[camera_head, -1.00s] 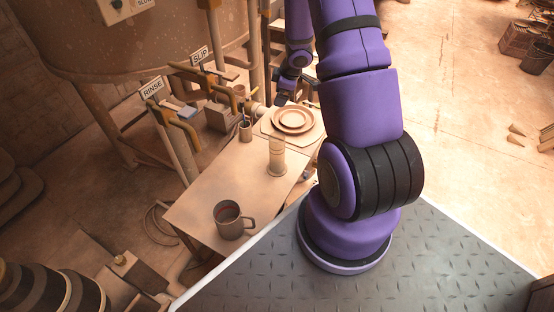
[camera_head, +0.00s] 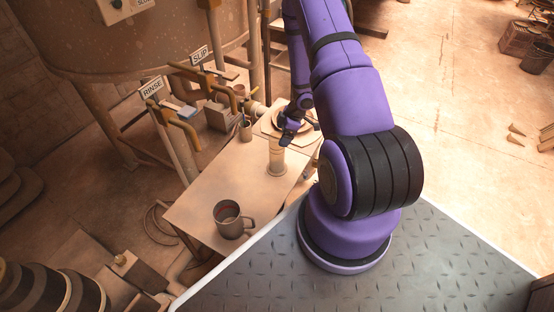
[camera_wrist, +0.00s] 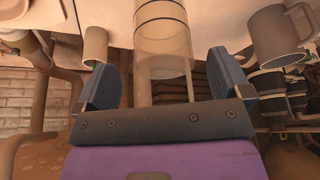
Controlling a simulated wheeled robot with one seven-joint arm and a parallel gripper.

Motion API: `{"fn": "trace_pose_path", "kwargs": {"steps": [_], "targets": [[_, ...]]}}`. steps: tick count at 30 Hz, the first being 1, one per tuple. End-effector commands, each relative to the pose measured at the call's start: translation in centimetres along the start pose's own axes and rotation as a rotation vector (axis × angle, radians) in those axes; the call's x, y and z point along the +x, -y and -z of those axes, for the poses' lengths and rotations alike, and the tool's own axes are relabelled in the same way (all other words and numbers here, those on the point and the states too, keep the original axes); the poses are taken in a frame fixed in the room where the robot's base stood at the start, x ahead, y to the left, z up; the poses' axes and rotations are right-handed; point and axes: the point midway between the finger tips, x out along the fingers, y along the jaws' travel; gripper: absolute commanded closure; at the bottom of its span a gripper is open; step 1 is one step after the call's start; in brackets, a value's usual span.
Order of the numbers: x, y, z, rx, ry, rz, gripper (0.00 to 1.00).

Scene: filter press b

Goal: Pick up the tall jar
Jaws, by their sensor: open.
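The tall jar (camera_head: 277,160) is a clear, straight-sided jar standing upright on the small table. In the wrist view the tall jar (camera_wrist: 163,45) shows between my two fingers, its far end cut off by the picture's top edge. My gripper (camera_head: 287,137) is just behind the top of the jar in the head view. In the wrist view my gripper (camera_wrist: 160,65) is open and empty, with a gap visible on both sides of the jar. I cannot tell how far the fingertips are from it in depth.
A dark mug (camera_head: 229,220) stands at the table's front, and a small cup (camera_head: 246,131) behind the jar to the left. Plates (camera_head: 305,115) lie at the table's far end, partly behind my arm. Taps and pipes (camera_head: 183,128) line the left side. The table (camera_head: 215,185) is bare between mug and jar.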

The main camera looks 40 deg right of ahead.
Motion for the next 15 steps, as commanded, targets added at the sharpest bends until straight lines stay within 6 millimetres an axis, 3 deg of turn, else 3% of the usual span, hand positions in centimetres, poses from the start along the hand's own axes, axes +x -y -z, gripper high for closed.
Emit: {"fn": "trace_pose_path", "kwargs": {"steps": [9,15], "targets": [[4.0,0.2,0.5,0.0,0.001,0.001,0.04],[5.0,0.2,0.5,0.0,0.001,-0.001,0.04]]}}
